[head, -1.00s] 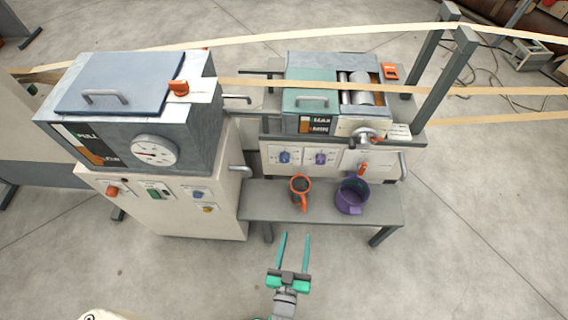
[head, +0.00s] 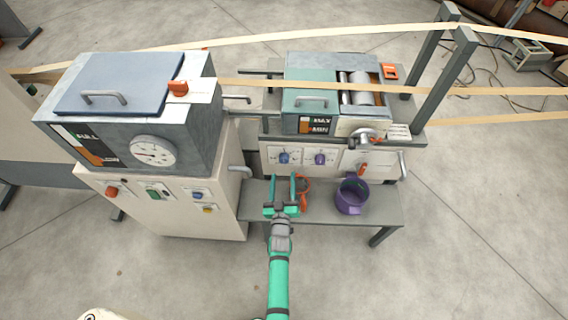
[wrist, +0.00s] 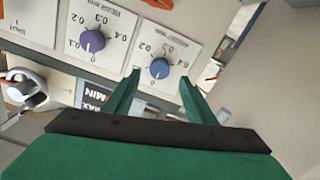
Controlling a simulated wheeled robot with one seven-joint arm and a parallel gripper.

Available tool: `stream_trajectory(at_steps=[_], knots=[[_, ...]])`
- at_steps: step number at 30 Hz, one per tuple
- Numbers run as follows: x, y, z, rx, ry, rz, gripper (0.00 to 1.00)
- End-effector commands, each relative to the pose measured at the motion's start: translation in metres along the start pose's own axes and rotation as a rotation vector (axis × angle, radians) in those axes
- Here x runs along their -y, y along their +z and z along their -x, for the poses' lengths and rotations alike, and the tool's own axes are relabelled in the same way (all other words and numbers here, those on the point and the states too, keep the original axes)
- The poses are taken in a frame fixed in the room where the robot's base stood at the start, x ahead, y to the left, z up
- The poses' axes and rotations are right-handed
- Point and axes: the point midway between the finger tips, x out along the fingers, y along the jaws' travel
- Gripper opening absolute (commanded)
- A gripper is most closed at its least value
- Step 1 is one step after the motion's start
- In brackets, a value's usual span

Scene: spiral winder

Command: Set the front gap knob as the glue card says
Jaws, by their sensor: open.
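A blue knob (head: 284,158) and a purple knob (head: 320,159) sit side by side on white scale plates on the right machine's front. The wrist view shows the blue knob (wrist: 159,68) and the purple knob (wrist: 92,41) upside down, with scale marks such as 0.1 to 0.4. My gripper (head: 282,177) is open and empty, in front of the blue knob. In the wrist view its fingertips (wrist: 159,79) lie either side of the blue knob's lower part; contact cannot be told. I cannot identify the glue card for certain.
An orange mug (head: 305,190), partly hidden by my gripper, and a purple pot (head: 351,196) stand on the grey shelf (head: 388,211) below the knobs. The left cabinet (head: 215,225) stands close by, with a handle (head: 240,171) sticking out. Open floor lies in front.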

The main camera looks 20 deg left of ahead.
Motion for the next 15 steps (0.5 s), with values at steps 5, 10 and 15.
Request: stream_trajectory(at_steps=[5, 10, 15], knots=[[0.0, -0.001, -0.033, -0.002, 0.0, 0.001, 0.5], [0.0, -0.001, -0.058, -0.001, 0.0, 0.001, 0.5], [0.0, 0.0, -0.072, 0.0, 0.0, 0.0, 0.5]])
